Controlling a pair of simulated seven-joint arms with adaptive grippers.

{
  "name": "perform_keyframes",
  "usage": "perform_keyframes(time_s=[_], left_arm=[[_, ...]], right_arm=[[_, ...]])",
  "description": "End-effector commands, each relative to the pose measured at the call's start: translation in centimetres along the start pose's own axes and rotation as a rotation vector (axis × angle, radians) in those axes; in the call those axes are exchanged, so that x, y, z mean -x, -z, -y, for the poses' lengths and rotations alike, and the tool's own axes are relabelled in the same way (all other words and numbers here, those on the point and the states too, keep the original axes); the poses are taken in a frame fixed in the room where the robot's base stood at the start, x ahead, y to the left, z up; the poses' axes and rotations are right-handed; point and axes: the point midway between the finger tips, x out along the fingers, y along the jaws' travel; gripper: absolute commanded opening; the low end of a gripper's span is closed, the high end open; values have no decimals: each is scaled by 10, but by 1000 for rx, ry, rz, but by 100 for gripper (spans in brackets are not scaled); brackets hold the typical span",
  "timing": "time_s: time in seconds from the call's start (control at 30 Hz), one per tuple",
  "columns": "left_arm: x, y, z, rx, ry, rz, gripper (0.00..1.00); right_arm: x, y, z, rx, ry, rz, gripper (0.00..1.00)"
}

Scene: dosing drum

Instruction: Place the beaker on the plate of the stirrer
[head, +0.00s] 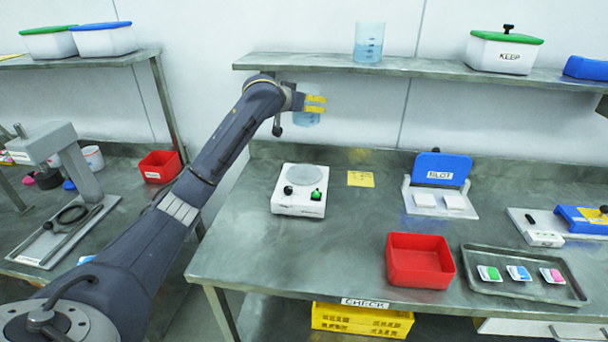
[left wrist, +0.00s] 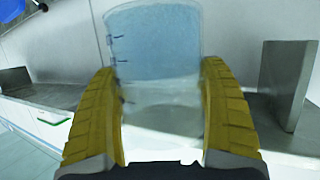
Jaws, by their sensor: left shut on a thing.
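My left gripper (head: 316,104) has yellow fingers and is shut on a clear beaker (head: 306,119) with bluish contents. The beaker is held in the air below the wall shelf, above and behind the stirrer. In the left wrist view the beaker (left wrist: 157,50) stands between the two yellow fingers (left wrist: 163,118), with dark marks on its side. The stirrer (head: 298,204) is a white box on the bench with a round grey plate (head: 304,173), a black knob and a green switch. The plate is bare. My right gripper is not in view.
A second beaker (head: 369,43) stands on the wall shelf (head: 410,66), close above my gripper. A yellow note (head: 360,179) lies right of the stirrer. A red bin (head: 418,262), a tray (head: 526,285) and a blue-lidded device (head: 440,172) are farther right. The bench left of the red bin is clear.

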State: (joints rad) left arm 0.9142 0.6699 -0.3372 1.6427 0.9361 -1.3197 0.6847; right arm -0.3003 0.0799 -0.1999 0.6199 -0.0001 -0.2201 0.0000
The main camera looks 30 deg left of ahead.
Motion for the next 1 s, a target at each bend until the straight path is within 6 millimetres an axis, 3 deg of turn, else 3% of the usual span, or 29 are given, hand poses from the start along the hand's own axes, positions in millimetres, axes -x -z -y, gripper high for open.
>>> perform_keyframes(time_s=[0.17,0.37,1.0], left_arm=[[-16,-8,18,6,12,-2,30],[-23,-17,17,-1,-8,-1,30],[-64,-131,17,-2,-9,-1,30]], right_arm=[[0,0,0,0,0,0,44],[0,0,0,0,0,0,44],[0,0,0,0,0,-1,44]])
